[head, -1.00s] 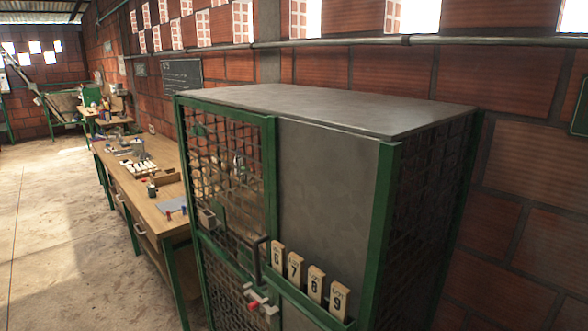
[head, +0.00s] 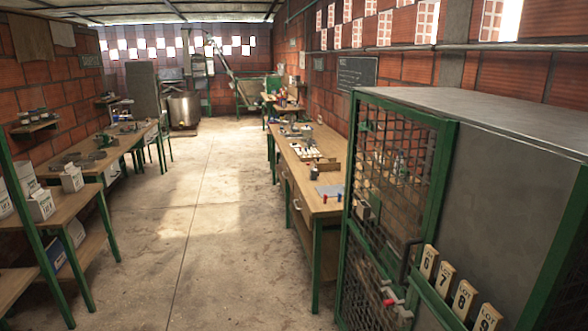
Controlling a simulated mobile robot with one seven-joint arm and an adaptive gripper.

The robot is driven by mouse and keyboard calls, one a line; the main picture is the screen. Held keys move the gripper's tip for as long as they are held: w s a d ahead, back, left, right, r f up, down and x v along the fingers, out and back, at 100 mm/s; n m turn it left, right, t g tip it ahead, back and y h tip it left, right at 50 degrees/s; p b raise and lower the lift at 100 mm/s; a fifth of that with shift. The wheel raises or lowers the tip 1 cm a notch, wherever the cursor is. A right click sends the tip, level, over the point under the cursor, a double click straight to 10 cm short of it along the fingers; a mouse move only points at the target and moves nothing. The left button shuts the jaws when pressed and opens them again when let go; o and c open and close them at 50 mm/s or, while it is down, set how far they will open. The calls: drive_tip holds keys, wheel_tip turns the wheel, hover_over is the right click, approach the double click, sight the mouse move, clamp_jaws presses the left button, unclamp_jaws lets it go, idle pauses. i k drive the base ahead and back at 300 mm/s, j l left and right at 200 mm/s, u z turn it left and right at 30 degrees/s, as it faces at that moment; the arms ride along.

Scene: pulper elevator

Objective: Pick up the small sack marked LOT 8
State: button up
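Several small cream pieces with dark lettering stand in a row in a green rack on the front of the cabinet at the lower right. The one marked 8 (head: 464,297) stands between the pieces marked 7 (head: 444,280) and 9 (head: 487,318). They look like flat tags, and I cannot tell if any is a sack. White block-like packs with printed labels (head: 72,178) stand on the left table, their lettering too small to read. My gripper is not in view.
The mesh-doored green cabinet (head: 448,170) fills the right side. A long wooden workbench (head: 318,205) runs behind it along the right wall. Wooden tables (head: 75,208) line the left side. The concrete floor (head: 215,215) between them is clear. A metal drum (head: 184,110) stands at the back.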

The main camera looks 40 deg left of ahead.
sight(39, 201)
drive_tip(key=u, duration=2.85)
drive_tip(key=i+z, duration=0.15)
drive_tip(key=i, duration=3.5)
drive_tip(key=i+l+u, duration=0.1)
drive_tip(key=i+u, duration=0.15)
drive_tip(key=i, duration=0.25)
drive_tip(key=i+l+u, duration=0.2)
drive_tip(key=i, duration=0.3)
